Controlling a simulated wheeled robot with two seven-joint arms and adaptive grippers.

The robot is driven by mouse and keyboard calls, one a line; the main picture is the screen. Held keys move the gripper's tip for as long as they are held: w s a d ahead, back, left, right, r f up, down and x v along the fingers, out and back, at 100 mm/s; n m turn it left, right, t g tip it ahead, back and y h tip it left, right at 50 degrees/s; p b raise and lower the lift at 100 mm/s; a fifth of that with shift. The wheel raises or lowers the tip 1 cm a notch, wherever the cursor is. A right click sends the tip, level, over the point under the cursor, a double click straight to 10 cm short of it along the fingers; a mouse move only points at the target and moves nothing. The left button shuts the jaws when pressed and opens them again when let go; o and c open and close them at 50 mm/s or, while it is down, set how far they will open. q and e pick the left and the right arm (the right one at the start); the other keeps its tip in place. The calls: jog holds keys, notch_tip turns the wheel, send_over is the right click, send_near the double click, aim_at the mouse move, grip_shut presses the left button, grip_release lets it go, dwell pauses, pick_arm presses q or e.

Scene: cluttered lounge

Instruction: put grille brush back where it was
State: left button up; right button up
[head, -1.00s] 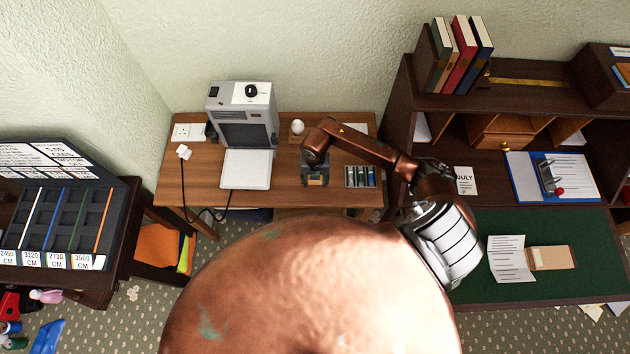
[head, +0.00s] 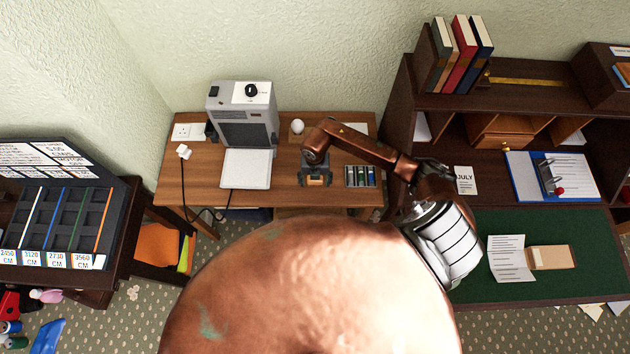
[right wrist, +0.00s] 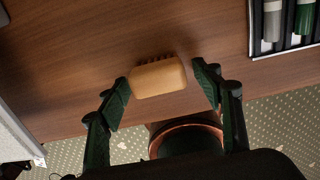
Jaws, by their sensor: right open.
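The grille brush (right wrist: 158,78), a tan wooden block with dark bristles along its far edge, is near the front edge of the wooden side table (head: 196,180). In the head view a small orange-tan part of it (head: 316,181) shows below my right wrist. My right gripper (right wrist: 162,76) is open, with its two dark green fingers on either side of the brush. The left-hand finger is close to the brush end; I cannot tell if it touches. A gap shows at the right-hand finger. My left gripper is not in view.
A grey machine (head: 243,115) with a white tray (head: 246,169) stands left of my right gripper. A rack of coloured tubes (head: 361,176) lies close on its right. A white round object (head: 297,127) is behind. A dark desk (head: 470,225) stands at right.

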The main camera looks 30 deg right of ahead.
notch_tip(320, 180, up, 12)
dwell(0.4)
